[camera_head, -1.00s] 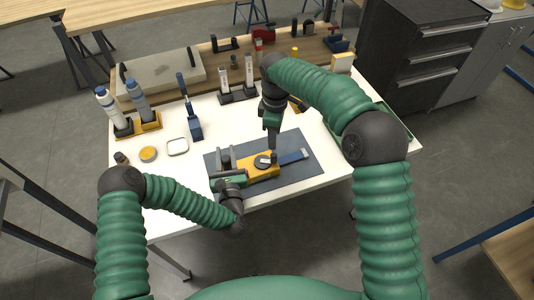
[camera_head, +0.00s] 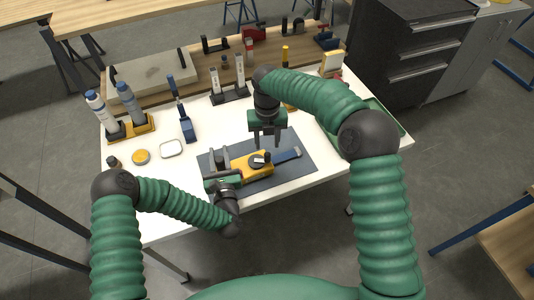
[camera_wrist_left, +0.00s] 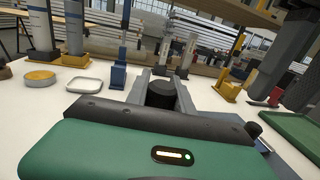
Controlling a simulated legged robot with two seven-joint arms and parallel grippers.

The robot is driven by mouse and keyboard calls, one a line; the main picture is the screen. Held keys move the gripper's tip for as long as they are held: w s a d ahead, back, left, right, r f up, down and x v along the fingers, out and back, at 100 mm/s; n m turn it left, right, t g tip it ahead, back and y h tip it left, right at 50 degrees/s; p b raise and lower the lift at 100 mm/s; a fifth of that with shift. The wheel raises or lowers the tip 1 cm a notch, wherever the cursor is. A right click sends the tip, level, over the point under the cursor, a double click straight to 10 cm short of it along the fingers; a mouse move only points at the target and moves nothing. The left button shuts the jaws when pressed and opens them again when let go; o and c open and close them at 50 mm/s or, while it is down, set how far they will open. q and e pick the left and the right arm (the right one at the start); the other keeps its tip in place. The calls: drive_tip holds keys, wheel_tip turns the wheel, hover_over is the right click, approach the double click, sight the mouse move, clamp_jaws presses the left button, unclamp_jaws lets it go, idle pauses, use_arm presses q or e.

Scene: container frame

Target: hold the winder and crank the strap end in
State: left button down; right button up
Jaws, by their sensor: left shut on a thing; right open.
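The yellow winder (camera_head: 239,165) lies on a dark grey mat (camera_head: 298,171), with a black round crank (camera_head: 259,159) on top. The blue strap end (camera_head: 287,155) extends from its right side. My left gripper (camera_head: 219,163) is shut on the winder's left end. In the left wrist view a black cylindrical part of the winder (camera_wrist_left: 161,95) sits between its fingers (camera_wrist_left: 165,88). My right gripper (camera_head: 267,145) is open, with its two fingers pointing down just above and behind the crank. No contact with the crank is visible.
A yellow tin (camera_head: 141,157) and a small white-rimmed dish (camera_head: 171,149) lie left of the mat. Upright tools stand behind. A green tray (camera_head: 388,126) is at the right.

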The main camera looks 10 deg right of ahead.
sight(267, 154)
wheel_tip(267, 154, down, 7)
drive_tip(key=shift+f, duration=0.15)
drive_tip(key=shift+c, duration=0.2)
clamp_jaws()
